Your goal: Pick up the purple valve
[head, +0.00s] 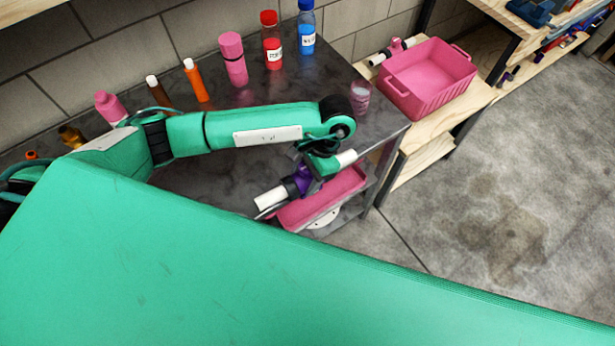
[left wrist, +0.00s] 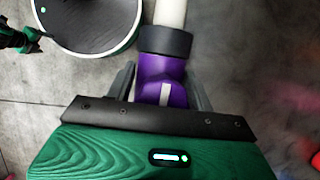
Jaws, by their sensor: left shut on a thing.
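The purple valve (head: 299,182) with white pipe ends is held by my left gripper (head: 290,191) in the head view, above or in front of a pink tray. In the left wrist view, the purple valve (left wrist: 162,80) sits between the two grey fingers of my left gripper (left wrist: 160,88). A dark collar and a white pipe run up from it. The left gripper is shut on the valve. The arm hides part of the valve in the head view. My right gripper is not in view.
A pink tray (head: 330,199) is below the valve. Several bottles, including a red one (head: 271,45) and a blue one (head: 306,30), stand at the back of the dark table (head: 342,88). A pink crate (head: 436,85) and a pink-and-white valve (head: 396,47) rest on the wooden bench (head: 438,118).

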